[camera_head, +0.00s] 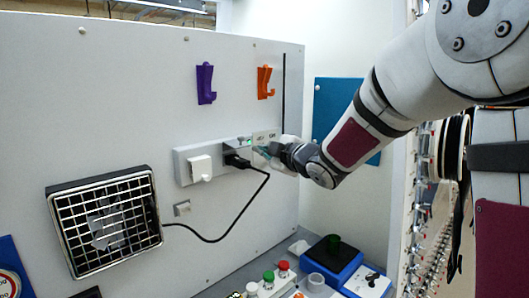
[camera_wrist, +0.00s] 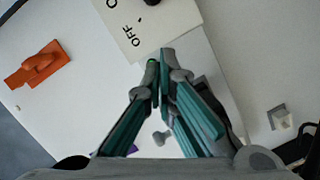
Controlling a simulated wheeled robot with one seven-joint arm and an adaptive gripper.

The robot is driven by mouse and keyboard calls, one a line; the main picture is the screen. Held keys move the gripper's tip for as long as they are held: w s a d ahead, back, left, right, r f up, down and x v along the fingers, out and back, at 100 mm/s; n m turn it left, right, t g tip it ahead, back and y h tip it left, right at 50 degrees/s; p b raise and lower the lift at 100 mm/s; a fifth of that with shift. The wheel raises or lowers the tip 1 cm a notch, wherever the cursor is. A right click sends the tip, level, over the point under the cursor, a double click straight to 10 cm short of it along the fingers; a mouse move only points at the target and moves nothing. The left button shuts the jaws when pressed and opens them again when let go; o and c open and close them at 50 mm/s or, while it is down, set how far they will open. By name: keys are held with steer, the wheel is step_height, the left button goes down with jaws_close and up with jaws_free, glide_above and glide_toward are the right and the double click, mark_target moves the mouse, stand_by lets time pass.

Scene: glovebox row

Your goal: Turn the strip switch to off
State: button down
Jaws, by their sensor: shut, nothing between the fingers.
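The white power strip (camera_head: 181,171) is mounted on the pale wall panel in the head view. A white plug (camera_head: 201,168) and a black plug (camera_head: 236,159) sit in it, and a small green light shows near its right end. My gripper (camera_head: 264,152) is at that right end, with its fingers together and empty. In the wrist view, my gripper's (camera_wrist: 162,68) tips are close to the strip's end, beside a white label plate (camera_wrist: 135,28) reading "OFF". The strip's switch is hidden behind the fingers, so its position and any contact cannot be told.
A black cable runs from the black plug to a grilled fan box (camera_head: 105,222). A purple hook (camera_head: 205,84) and an orange hook (camera_head: 265,82) are above the strip. Bottles and a blue device (camera_head: 331,262) stand on the bench below. A blue board (camera_head: 333,105) is behind my arm.

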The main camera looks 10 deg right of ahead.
steer(key=shift+x, duration=0.95)
steer(key=shift+w+d+f+p, duration=0.25)
steer(key=shift+w+d+f, duration=0.15)
steer(key=shift+d, duration=0.35)
steer(key=shift+w+d+f+p, duration=0.25)
steer(key=shift+d+f, duration=0.3)
steer(key=shift+d, duration=0.25)
steer(key=shift+w+d+f+n+b, duration=0.15)
steer(key=shift+f+n+b, duration=0.15)
steer(key=shift+b, duration=0.3)
